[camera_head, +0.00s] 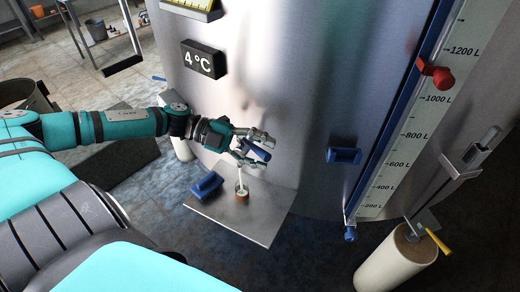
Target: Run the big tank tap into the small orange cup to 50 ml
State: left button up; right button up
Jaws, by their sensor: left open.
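The big steel tank (300,90) fills the middle of the camera_head view. My left gripper (262,148) is at its lower front, fingers open around or beside a blue tap handle (257,153); I cannot tell whether they touch it. The tap's body is mostly hidden behind the fingers. The small orange cup (242,197) stands upright on a metal shelf below the tap. A thin white streak (240,174), looking like a stream, runs from below the gripper to the cup. The level in the cup is too small to read. My right gripper is not in view.
A blue handle (344,156) and a level scale (425,110) with a red slider (437,73) are on the tank. A white post (393,262) stands at lower right.

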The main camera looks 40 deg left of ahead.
pick_arm(q)
jog(key=shift+v, duration=1)
jog(key=v, duration=1)
